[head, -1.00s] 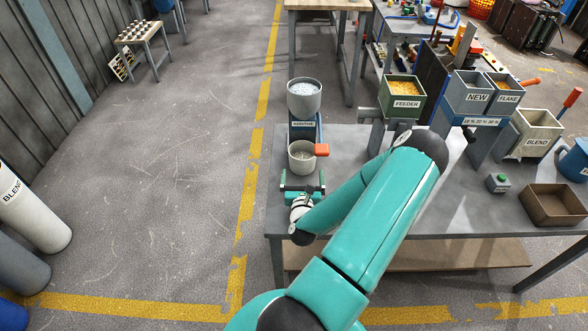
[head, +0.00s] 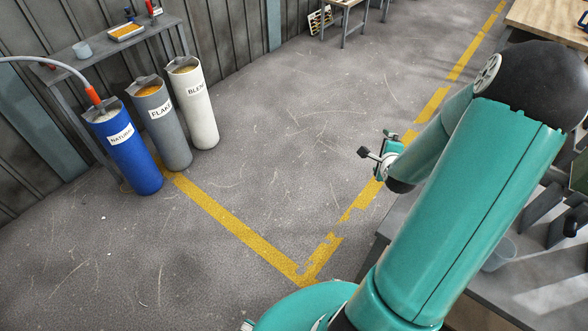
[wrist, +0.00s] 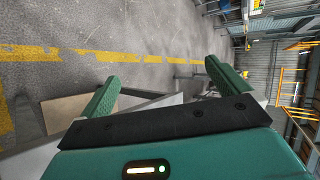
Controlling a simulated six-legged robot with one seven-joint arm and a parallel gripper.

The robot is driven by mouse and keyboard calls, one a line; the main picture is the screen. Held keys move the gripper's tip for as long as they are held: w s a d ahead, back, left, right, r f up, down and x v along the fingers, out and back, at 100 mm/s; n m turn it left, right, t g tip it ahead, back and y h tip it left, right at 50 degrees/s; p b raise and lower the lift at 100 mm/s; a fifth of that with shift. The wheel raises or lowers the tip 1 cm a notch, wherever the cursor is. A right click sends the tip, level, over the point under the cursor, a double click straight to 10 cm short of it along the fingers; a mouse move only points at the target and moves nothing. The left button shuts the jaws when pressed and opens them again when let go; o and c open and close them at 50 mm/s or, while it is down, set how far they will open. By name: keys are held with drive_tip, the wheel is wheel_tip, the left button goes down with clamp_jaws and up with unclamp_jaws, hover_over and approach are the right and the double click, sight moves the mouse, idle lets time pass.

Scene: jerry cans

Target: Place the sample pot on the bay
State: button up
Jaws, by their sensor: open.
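My gripper (head: 376,148) is open and empty, held out over the floor just left of the workbench. In the wrist view its two green fingers (wrist: 162,80) stand wide apart with nothing between them. No pot in view is clearly the sample pot. A small grey cup (head: 82,50) stands on the side table at the back left, far from my gripper. A pale grey container (head: 498,256) shows at the workbench, partly hidden by my arm. I cannot make out a marked bay.
Blue NATURAL (head: 128,150), grey FLAKE (head: 165,130) and white BLEND (head: 197,110) drums stand at the left by the side table (head: 115,42). A hose runs into the blue one. The workbench (head: 525,275) is at the right. The middle floor is clear.

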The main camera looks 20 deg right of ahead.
drive_tip(key=w+a+r+n+g+y, duration=0.1)
drive_tip(key=a+r+n+g+y, duration=0.1)
drive_tip(key=a+r+n, duration=1.4)
drive_tip(key=s+a+r+n+y, duration=0.1)
drive_tip(key=s+a+r+n, duration=0.2)
drive_tip(key=a, duration=0.3)
drive_tip(key=s+a+r+n+g+y, duration=0.1)
drive_tip(key=s+a+r+n, duration=0.1)
drive_tip(key=s+a, duration=0.4)
drive_tip(key=s+a+r+n+g+y, duration=0.1)
drive_tip(key=s+a+r+n, duration=0.2)
drive_tip(key=a, duration=0.4)
drive_tip(key=shift+s+a+r+n+y, duration=0.3)
drive_tip(key=shift+s+n, duration=0.4)
drive_tip(key=shift+s, duration=0.55)
drive_tip(key=shift+d, duration=0.1)
drive_tip(key=shift+c, duration=0.4)
